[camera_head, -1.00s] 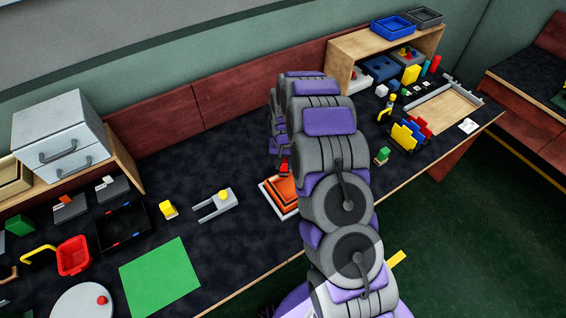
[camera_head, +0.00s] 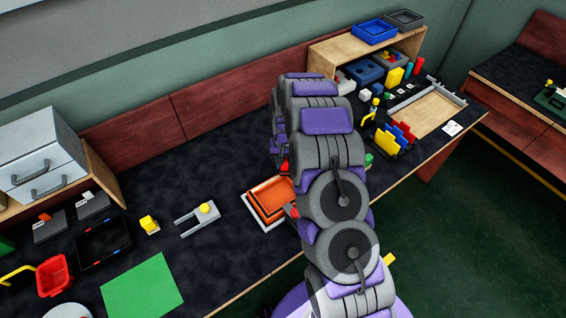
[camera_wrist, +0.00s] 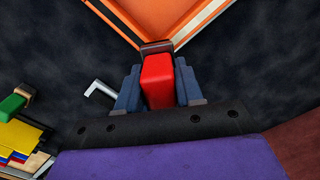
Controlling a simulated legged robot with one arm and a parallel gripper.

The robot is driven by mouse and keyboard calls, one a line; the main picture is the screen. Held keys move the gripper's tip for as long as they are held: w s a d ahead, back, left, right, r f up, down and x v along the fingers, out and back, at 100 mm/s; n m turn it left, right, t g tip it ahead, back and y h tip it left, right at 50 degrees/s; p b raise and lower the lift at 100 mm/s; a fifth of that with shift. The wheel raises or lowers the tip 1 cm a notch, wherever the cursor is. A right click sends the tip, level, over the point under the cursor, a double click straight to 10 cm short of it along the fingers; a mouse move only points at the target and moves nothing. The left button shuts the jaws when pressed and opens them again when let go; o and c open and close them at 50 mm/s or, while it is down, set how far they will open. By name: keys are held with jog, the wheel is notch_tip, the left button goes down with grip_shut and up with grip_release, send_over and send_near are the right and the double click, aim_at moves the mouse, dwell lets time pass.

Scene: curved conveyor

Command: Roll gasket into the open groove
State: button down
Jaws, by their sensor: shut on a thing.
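The square orange piece with a pale outer border (camera_head: 270,197) lies on the dark bench, left of my arm. Its near corner shows at the top of the wrist view (camera_wrist: 155,18), with a thin dark line and white bands along its edges. My gripper (camera_wrist: 158,76) is shut on a red block-shaped tool (camera_wrist: 158,92) with a dark grey end piece. That end piece is at the corner of the orange piece; I cannot tell if it touches. I cannot make out the gasket apart from the groove.
A grey forked part with a yellow knob (camera_head: 198,218) lies left of the orange piece. A green sheet (camera_head: 143,288) and a black tray (camera_head: 103,243) lie further left. Coloured upright plates (camera_head: 392,138) stand to the right.

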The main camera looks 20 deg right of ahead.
jog(key=r, duration=0.2)
jog(key=shift+s+d+r, duration=0.1)
jog(key=shift+d+r, duration=0.15)
jog(key=shift+r, duration=0.1)
jog(key=shift+a+r+p, duration=0.2)
jog(key=shift+r+p, duration=0.15)
jog(key=shift+r, duration=0.4)
jog(key=shift+a+r+p, duration=0.15)
jog(key=shift+r+p, duration=0.2)
jog(key=shift+r, duration=0.4)
jog(key=shift+d+r, duration=0.2)
jog(key=shift+r, duration=0.65)
jog(key=shift+f+b, duration=0.1)
jog(key=shift+b, duration=0.65)
